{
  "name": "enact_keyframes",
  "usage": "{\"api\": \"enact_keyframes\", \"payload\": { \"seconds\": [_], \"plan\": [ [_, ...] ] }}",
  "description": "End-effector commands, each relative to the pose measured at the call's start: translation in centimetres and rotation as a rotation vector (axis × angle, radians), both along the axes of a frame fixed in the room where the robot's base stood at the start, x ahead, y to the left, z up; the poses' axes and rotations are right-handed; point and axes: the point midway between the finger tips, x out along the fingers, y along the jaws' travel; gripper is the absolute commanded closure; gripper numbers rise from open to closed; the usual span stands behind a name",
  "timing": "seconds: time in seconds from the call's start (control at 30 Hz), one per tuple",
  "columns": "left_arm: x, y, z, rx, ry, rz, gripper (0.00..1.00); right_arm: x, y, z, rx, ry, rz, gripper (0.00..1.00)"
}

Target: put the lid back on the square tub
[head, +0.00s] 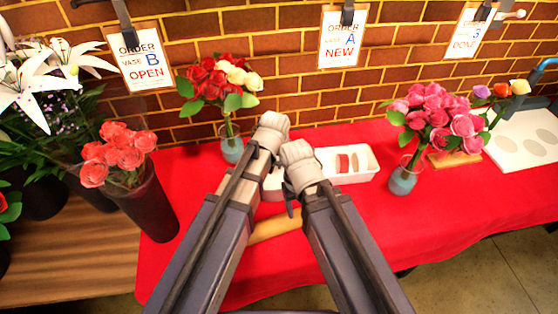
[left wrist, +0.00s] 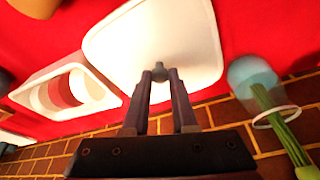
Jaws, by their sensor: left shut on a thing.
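In the left wrist view the white lid (left wrist: 150,32) is a square plate with rounded corners and a grey knob in its middle. My left gripper (left wrist: 161,76) is shut on that knob. In the head view my arms cover most of this spot, and only a bit of white shows between them. The square tub cannot be made out apart from the lid. I cannot tell whether the lid rests on it or hangs above. My right arm (head: 300,168) reaches in beside the left; its fingertips are hidden.
A white divided tray (head: 366,164) with red and pale discs lies right of the lid. A vase of red and cream roses (head: 232,148) stands behind left, pink flowers (head: 436,115) to the right. A tan roll (head: 274,228) lies in front. Red cloth (head: 390,235) is bare at front right.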

Motion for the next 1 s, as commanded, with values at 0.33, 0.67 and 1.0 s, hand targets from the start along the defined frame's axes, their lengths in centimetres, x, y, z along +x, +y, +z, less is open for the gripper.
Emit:
{"api": "enact_keyframes", "payload": {
  "seconds": [0.33,0.67,1.0],
  "plan": [
    [0.00,0.00,0.01,0.000,0.000,0.000,0.55,0.00,0.00,0.01,0.000,0.000,0.000,0.36],
    [0.00,0.00,0.00,0.000,0.000,0.000,0.38,0.00,0.00,0.00,0.000,0.000,0.000,0.36],
    [0.00,0.00,0.01,0.000,0.000,0.000,0.10,0.00,0.00,0.01,0.000,0.000,0.000,0.36]
  ]
}}
